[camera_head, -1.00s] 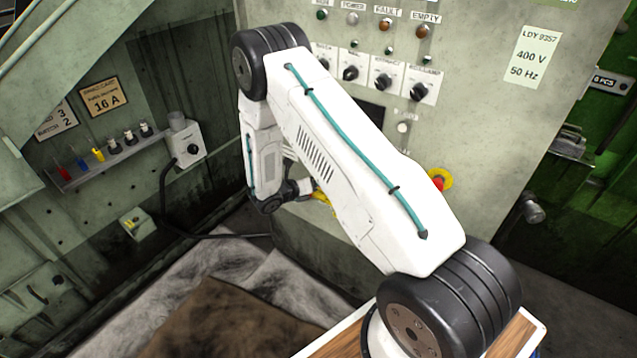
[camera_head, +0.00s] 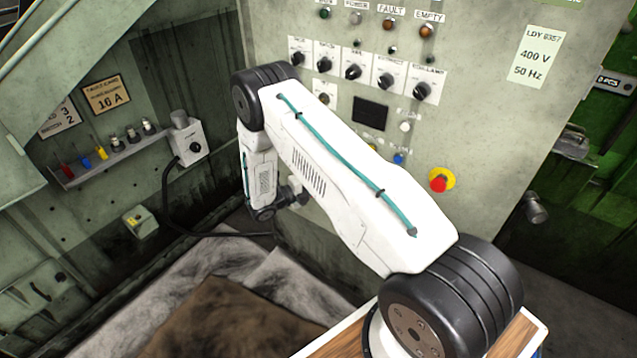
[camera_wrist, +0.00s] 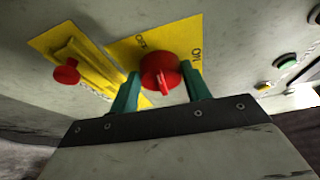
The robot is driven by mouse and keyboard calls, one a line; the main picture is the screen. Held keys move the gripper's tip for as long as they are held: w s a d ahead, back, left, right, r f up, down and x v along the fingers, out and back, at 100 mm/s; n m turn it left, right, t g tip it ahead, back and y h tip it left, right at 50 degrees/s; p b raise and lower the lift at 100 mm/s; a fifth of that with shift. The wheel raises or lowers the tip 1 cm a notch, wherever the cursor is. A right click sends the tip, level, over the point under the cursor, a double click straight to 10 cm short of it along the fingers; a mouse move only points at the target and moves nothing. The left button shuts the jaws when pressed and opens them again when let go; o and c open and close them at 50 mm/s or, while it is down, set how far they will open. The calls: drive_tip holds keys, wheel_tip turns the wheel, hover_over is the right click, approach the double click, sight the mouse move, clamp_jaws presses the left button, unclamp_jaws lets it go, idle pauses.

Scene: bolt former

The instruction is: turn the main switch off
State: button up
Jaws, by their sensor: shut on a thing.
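The main switch (camera_wrist: 161,72) is a red rotary knob on a yellow plate (camera_wrist: 196,27), in the middle of the wrist view. Lettering shows on the plate, with what looks like ON at its right edge. The raised grip of the knob points nearly straight down in the picture. My gripper (camera_wrist: 160,92) has one green finger at each side of the knob and is shut on it. In the head view my own arm hides the switch and the fingers.
A second red knob (camera_wrist: 66,71) on a yellow bracket is close left of my gripper. A green button (camera_wrist: 287,62) is to the right. In the head view, a red emergency stop (camera_head: 439,183), a blue button (camera_head: 398,158) and several black selectors (camera_head: 353,72) are on the panel.

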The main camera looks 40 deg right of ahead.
drive_tip(key=shift+w+n, duration=0.1)
drive_tip(key=shift+n, duration=0.4)
drive_tip(key=o, duration=0.9)
drive_tip(key=shift+o, duration=0.2)
drive_tip(key=shift+a, duration=0.1)
drive_tip(key=a, duration=0.7)
drive_tip(key=shift+w+a, duration=0.15)
drive_tip(key=shift+a, duration=0.15)
drive_tip(key=shift+f, duration=0.1)
